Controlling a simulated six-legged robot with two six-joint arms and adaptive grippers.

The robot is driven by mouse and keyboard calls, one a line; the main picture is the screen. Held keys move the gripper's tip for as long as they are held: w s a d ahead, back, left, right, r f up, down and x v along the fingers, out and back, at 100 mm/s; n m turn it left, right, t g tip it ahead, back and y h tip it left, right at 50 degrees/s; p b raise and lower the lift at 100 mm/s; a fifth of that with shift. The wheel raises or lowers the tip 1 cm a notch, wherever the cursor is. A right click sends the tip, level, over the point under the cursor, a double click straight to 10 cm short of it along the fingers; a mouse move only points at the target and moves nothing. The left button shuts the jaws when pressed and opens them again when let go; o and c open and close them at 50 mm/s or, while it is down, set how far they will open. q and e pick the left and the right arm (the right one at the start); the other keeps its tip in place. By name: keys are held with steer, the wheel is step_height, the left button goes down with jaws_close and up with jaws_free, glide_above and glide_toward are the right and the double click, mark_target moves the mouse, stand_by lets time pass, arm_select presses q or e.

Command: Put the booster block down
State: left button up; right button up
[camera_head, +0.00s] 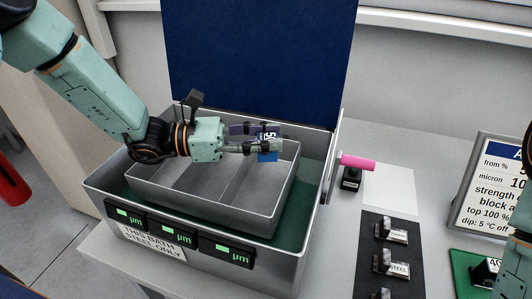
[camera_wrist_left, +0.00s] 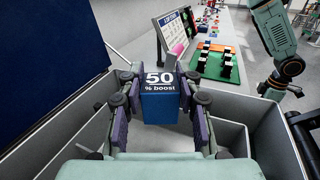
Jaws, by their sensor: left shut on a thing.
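The booster block (camera_wrist_left: 160,102) is blue with a dark top marked "50 % boost". In the head view only its lower blue part (camera_head: 268,156) and some lettering show. My left gripper (camera_head: 268,143) is shut on it, with pads on both sides in the left wrist view (camera_wrist_left: 160,98). It holds the block over the right part of a grey divided tray (camera_head: 215,206), apart from the tray floor. The tray sits inside a larger grey bath (camera_head: 290,262). Part of my right arm shows at the right edge; its gripper cannot be made out.
The bath's blue lid (camera_head: 260,50) stands open behind. Three green displays (camera_head: 173,232) and a "steel only" label (camera_head: 152,243) are on its front. Right of it are a pink cylinder (camera_head: 358,162), a black strip of labelled blocks (camera_head: 375,270) and a framed sign (camera_head: 490,185).

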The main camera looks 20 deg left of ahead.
arm_select(q)
steer(key=f, duration=0.2)
steer(key=a+f+b, duration=0.1)
steer(key=f, duration=0.1)
steer(key=shift+s+f, duration=0.2)
steer(key=shift+f, duration=0.05)
steer(key=shift+f+b, duration=0.2)
steer(key=shift+b, duration=0.1)
steer(key=shift+w+d, duration=0.1)
steer(key=shift+d, duration=0.15)
steer(key=o, duration=1.2)
steer(key=shift+a, duration=0.25)
arm_select(e)
steer(key=shift+s+a+f, duration=0.2)
steer(key=shift+a+f, duration=0.15)
steer(key=shift+f, duration=0.3)
arm_select(q)
steer(key=shift+d, duration=0.2)
arm_select(e)
steer(key=shift+d, duration=0.1)
